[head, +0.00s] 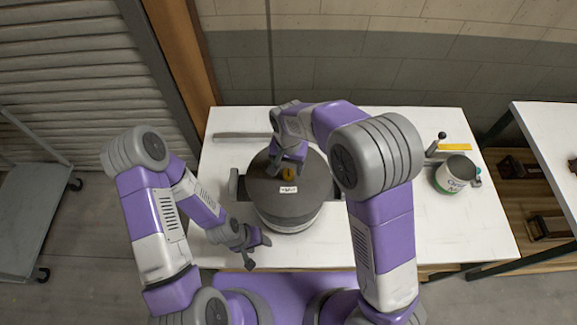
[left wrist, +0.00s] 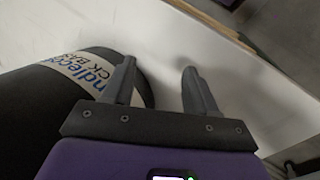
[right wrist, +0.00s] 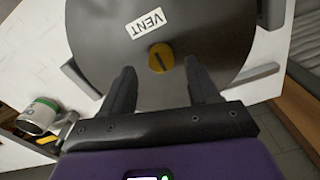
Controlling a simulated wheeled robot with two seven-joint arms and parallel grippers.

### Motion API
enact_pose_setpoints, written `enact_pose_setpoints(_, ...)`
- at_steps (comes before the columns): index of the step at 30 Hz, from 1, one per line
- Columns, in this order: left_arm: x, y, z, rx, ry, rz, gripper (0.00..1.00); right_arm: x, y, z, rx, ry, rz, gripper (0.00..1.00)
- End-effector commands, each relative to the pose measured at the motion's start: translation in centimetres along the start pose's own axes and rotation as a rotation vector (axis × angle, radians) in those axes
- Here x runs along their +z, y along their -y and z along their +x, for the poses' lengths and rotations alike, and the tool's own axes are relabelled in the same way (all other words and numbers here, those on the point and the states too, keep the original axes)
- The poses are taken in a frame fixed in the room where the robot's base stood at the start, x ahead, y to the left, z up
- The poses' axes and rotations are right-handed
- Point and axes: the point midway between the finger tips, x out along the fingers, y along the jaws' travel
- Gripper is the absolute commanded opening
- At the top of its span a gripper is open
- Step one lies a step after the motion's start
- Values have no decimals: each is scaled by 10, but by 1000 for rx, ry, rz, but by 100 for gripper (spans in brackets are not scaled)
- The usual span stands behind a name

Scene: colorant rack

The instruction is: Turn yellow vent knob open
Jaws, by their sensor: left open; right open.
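The yellow vent knob (head: 289,174) sits on the dark lid of a round pot (head: 300,205) beside a white VENT label (head: 288,189). In the right wrist view the knob (right wrist: 161,57) shows a dark slot, with the label (right wrist: 146,22) near it. My right gripper (head: 287,166) is open above the lid; in its wrist view the fingertips (right wrist: 158,70) are on either side of the knob's near edge, apart from it. My left gripper (head: 258,252) is open and empty beside the pot's lower left side; its fingers (left wrist: 158,68) show over the white table.
The white table (head: 400,130) holds a grey bar (head: 240,135) at the back and a white-and-green can (head: 453,176) at the right, near a lever stand (head: 435,147). Another table (head: 545,130) stands further right. The front left table is clear.

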Motion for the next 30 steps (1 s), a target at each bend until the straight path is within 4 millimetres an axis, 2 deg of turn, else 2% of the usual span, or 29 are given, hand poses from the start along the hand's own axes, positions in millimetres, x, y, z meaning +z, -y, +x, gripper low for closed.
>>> enact_pose_setpoints(1,0,0,0,0,-1,0,58,1,-1,9,4,3,0,60)
enact_pose_setpoints(6,-1,-1,-1,0,-2,0,58,0,0,28,1,2,1,60)
enact_pose_setpoints(17,-1,-1,-2,0,-2,0,58,0,0,34,-1,0,1,60)
enact_pose_setpoints(28,-1,-1,-2,0,-2,0,58,0,0,34,-1,0,1,5)
enact_pose_setpoints(30,-1,-1,-2,0,-2,0,58,0,0,34,-1,0,0,4)
